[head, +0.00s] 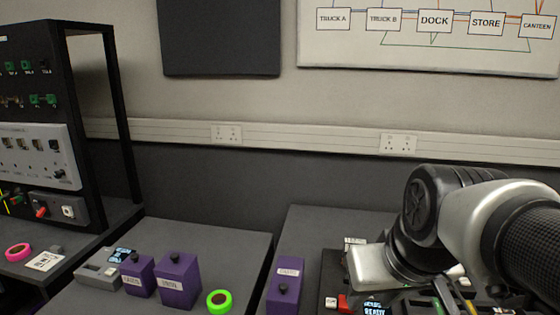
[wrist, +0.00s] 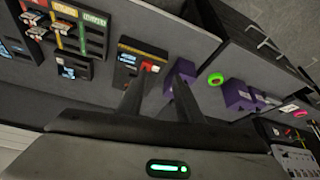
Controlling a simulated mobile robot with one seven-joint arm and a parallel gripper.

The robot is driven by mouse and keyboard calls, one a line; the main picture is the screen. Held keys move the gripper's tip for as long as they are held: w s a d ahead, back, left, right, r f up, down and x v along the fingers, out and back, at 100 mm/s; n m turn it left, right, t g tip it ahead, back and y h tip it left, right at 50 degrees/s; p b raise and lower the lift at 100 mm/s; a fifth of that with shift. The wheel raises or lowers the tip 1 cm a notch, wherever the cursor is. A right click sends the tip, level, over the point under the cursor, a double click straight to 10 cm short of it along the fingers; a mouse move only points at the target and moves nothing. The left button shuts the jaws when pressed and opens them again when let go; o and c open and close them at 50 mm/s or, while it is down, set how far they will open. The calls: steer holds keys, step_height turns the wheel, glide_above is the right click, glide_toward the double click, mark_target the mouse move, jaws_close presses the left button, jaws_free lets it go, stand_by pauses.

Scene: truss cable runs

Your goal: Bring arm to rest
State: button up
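My arm (head: 440,220) reaches in from the right edge in the head view, bent over the right-hand bench. In the wrist view my gripper (wrist: 160,72) has its two dark fingers apart with nothing held between them. Beyond the fingers are a black panel box (wrist: 135,62) with a red button and a purple box (wrist: 180,88); the fingers appear apart from both. In the head view the fingers are not clearly seen.
Below my arm is a panel with a small screen (head: 375,307). Purple boxes (head: 178,280), a green tape roll (head: 219,300) and a pink roll (head: 18,252) lie on the benches. A black rack (head: 125,130) stands left. The air between rack and arm is clear.

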steer(key=w+r+p+v, duration=0.1)
steer(key=w+p+v, duration=0.1)
steer(key=p+v, duration=1)
steer(key=shift+a+r+m, duration=0.2)
steer(key=shift+a+m, duration=0.1)
steer(key=shift+s, duration=0.1)
stand_by(0.5)
